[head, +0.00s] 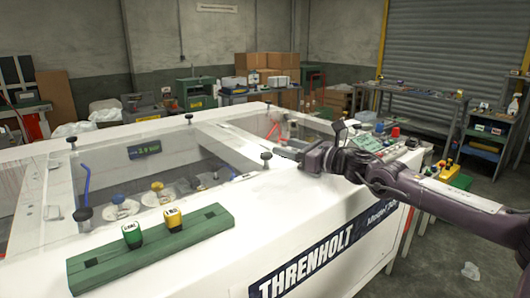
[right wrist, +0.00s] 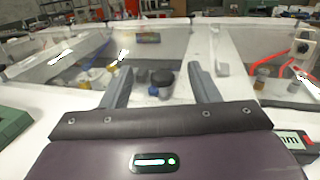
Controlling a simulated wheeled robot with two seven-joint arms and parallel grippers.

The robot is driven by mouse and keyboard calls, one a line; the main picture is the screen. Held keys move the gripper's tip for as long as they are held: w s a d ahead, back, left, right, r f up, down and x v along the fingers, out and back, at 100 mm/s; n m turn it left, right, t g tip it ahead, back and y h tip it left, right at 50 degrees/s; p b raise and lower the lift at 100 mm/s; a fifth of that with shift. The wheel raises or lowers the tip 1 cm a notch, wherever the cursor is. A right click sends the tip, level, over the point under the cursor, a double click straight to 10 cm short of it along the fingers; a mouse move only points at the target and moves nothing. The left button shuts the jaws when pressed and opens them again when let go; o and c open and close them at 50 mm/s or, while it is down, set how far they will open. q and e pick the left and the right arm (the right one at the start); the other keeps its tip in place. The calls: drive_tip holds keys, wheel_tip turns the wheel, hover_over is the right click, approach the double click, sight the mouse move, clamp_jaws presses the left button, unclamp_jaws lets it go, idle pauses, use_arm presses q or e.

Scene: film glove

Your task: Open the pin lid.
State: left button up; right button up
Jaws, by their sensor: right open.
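A white machine (head: 220,255) marked THRENHOLT has clear panels in its top. The left clear panel (head: 110,165) lies flat, with black knobs (head: 266,157) around its edges. I cannot tell which panel is the pin lid. Jars with coloured caps (head: 157,188) show beneath the left panel. My right gripper (head: 288,154) is above the machine top, near the bar between the panels, its fingers pointing left. In the right wrist view its two fingers (right wrist: 160,85) are spread, with nothing held. A dark blue-capped jar (right wrist: 166,75) shows beyond them. My left gripper is not seen.
A control panel (head: 372,142) with a red knob is at the right end. Benches and boxes (head: 265,65) stand behind.

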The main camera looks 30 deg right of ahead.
sight(266, 153)
drive_tip(key=f, duration=0.2)
drive_tip(key=f+p, duration=0.1)
drive_tip(key=f, duration=0.1)
drive_tip(key=shift+w+a+f, duration=0.1)
drive_tip(key=shift+w, duration=0.2)
drive_tip(key=p+x, duration=0.1)
drive_tip(key=x, duration=0.1)
drive_tip(key=p+x, duration=0.1)
drive_tip(key=x, duration=0.1)
drive_tip(key=p+x, duration=0.1)
drive_tip(key=x, duration=0.1)
drive_tip(key=shift+w+r, duration=0.3)
drive_tip(key=shift+w+a+f, duration=0.1)
drive_tip(key=shift+w+a, duration=0.1)
drive_tip(key=shift+w, duration=0.2)
clamp_jaws()
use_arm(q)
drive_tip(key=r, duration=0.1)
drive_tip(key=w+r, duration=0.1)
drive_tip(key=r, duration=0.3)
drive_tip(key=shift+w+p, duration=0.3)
